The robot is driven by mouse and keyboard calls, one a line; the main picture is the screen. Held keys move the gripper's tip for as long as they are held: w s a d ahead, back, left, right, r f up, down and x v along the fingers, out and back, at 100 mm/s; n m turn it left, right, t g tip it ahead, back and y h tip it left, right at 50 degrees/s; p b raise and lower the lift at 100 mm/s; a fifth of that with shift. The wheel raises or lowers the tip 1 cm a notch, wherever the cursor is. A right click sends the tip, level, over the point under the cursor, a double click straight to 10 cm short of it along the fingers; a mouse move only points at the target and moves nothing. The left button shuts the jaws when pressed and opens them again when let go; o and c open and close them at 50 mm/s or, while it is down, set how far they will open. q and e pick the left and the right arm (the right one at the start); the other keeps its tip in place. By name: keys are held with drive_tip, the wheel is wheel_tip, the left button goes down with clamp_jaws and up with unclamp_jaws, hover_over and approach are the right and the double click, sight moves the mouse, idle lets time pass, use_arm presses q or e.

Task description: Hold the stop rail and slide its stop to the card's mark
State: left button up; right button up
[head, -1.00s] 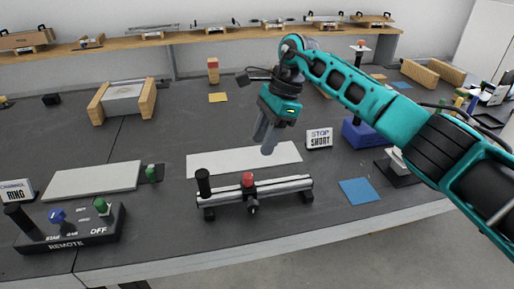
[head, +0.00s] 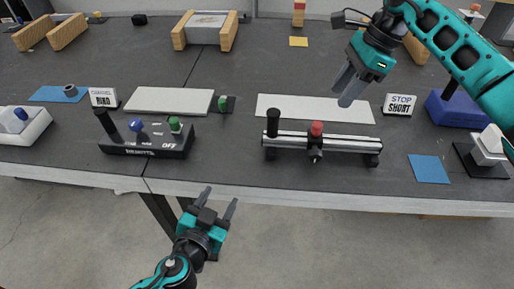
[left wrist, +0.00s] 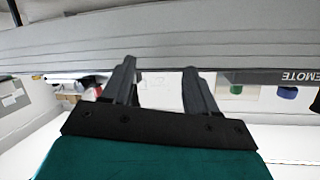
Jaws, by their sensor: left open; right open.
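The stop rail (head: 345,142) is a pair of silver bars on black end feet near the table's front edge. A black upright handle (head: 272,123) stands at its left end. The stop, with a red knob (head: 316,129), sits near the rail's middle. The card reading STOP SHORT (head: 399,104) stands to the right behind the rail. My right gripper (head: 346,90) is open and empty above the white strip behind the rail. My left gripper (head: 220,197) is open and empty, in front of and below the table edge; its fingers also show in the left wrist view (left wrist: 160,88).
A REMOTE box (head: 150,145) with knobs stands left of the rail. A white strip (head: 300,107) lies behind the rail and a blue square (head: 429,169) to its right. A blue block (head: 450,112) is at the right. The table's front edge (head: 280,193) lies between my left gripper and the rail.

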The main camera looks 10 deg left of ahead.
sight(276, 111)
use_arm(q)
drive_tip(key=w+d+r+n+t+h, duration=0.25)
drive_tip(key=w+d+r, duration=0.5)
drive_tip(key=r, duration=0.45)
drive_tip(key=shift+m+t+y, duration=0.35)
drive_tip(key=shift+y, duration=0.1)
drive_tip(key=w, duration=0.4)
drive_tip(key=w+d, duration=0.1)
drive_tip(key=w, duration=0.7)
drive_tip(key=shift+w+d+f, duration=0.1)
drive_tip(key=shift+w+d, duration=0.1)
drive_tip(key=shift+w, duration=0.2)
clamp_jaws()
